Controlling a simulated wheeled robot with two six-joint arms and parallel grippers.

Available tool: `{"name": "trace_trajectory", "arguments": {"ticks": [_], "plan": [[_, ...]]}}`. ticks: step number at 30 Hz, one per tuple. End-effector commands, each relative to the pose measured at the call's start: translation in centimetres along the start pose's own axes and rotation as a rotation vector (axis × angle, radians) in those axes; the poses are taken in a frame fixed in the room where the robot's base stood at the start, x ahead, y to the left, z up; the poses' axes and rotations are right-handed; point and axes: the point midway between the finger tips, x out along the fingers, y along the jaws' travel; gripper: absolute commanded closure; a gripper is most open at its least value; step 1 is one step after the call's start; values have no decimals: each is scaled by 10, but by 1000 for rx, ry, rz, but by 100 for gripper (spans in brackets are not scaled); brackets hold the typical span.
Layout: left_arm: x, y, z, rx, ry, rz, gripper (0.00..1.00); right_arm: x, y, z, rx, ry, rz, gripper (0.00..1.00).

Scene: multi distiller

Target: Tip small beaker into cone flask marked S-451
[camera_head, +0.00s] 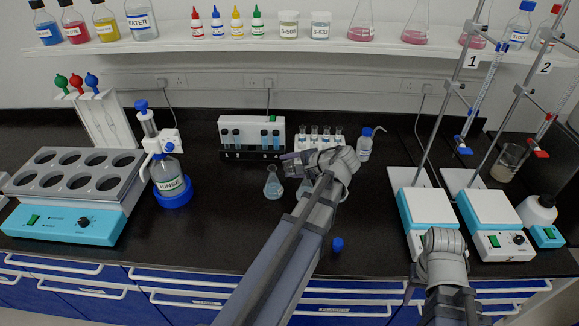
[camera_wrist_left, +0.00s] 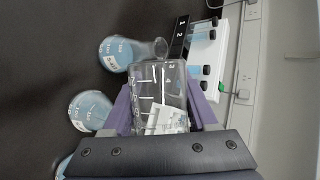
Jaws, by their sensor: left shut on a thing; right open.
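My left gripper (camera_head: 292,163) is shut on a small clear beaker (camera_wrist_left: 158,88) with white markings and a label, held between its purple fingers in the left wrist view. A conical flask (camera_head: 273,182) with pale blue liquid stands just below and left of this gripper in the head view. In the wrist view, a labelled flask (camera_wrist_left: 116,54) lies close to the beaker's far end, and a second blue flask (camera_wrist_left: 90,111) is farther left. Their label text is too small to read. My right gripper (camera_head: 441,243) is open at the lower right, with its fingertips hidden.
A tube rack (camera_head: 252,138) stands behind the flask. Two hotplates (camera_head: 428,208) with burette stands are at right. A blue cap (camera_head: 337,244) lies near the front. The counter between rinse bottle and flask is clear.

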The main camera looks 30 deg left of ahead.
Motion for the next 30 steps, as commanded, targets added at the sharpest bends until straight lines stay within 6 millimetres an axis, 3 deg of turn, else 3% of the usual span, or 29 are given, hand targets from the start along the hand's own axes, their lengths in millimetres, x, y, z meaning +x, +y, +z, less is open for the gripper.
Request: {"name": "trace_trajectory", "arguments": {"ticks": [18,25,30], "plan": [[8,11,1,-210,164,86,100,-4,0,0,0,0,0,50],[8,10,-1,-210,165,86,100,-4,0,0,0,0,0,50],[6,3,10,-210,163,86,100,-12,1,1,0,0,0,50]]}}
